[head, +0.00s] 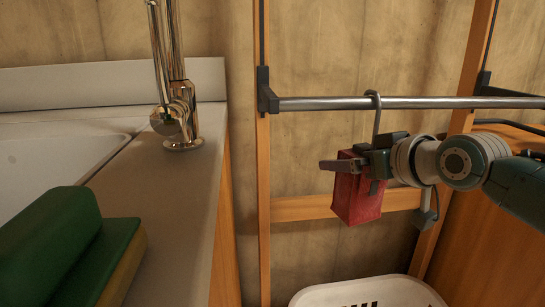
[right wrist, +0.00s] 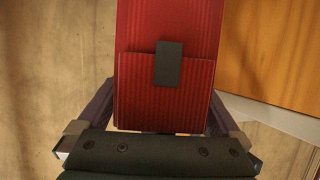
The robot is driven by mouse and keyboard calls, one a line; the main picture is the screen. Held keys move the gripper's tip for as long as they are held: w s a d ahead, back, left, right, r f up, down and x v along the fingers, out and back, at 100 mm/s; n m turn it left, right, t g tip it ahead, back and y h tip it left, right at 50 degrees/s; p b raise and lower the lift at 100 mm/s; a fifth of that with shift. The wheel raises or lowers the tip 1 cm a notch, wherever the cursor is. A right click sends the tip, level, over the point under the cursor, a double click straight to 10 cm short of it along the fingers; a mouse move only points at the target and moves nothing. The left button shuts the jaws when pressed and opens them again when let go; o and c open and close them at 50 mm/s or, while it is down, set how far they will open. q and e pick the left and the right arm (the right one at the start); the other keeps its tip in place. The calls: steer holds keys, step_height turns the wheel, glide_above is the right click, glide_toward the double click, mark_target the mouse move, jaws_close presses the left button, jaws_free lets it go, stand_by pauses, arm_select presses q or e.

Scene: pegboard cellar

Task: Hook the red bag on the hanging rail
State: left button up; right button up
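The red bag (head: 357,199) is below the metal hanging rail (head: 310,104) in the head view, nearly upright. A grey hook (head: 376,122) rises above it and its curved top passes over the rail; I cannot tell whether the rail bears the bag's weight. My right gripper (head: 345,166) reaches in from the right at the bag's upper part. In the right wrist view, the red bag (right wrist: 170,95), with a dark tab (right wrist: 169,64) on its face, lies between the two fingers, which meet its sides with no clear gap. My left gripper is not in view.
A white basket (head: 370,291) stands below the bag. A counter (head: 165,215) with a sink, a chrome tap (head: 180,120) and a green-and-yellow sponge (head: 110,262) is at the left. Wooden uprights frame the rail. The rail left of the hook is bare.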

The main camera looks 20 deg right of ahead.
steer(key=shift+s, duration=0.1)
steer(key=shift+s+r+p, duration=0.25)
steer(key=shift+s+p, duration=0.1)
steer(key=s+a+r+n+g+p, duration=0.1)
steer(key=s+a+r+g+p, duration=0.25)
steer(key=s+r+p, duration=0.6)
steer(key=s+a+r+g+p, duration=0.3)
steer(key=s+a+r+p, duration=0.3)
steer(key=s+p, duration=0.65)
steer(key=s+a+r+n+g+p, duration=0.1)
steer(key=s+a+r+g+p, duration=0.3)
steer(key=s+r+p, duration=0.7)
step_height(320, 180, up, 34)
steer(key=p, duration=3.6)
steer(key=shift+w+d, duration=0.2)
steer(key=shift+w, duration=0.05)
steer(key=shift+t, duration=0.25)
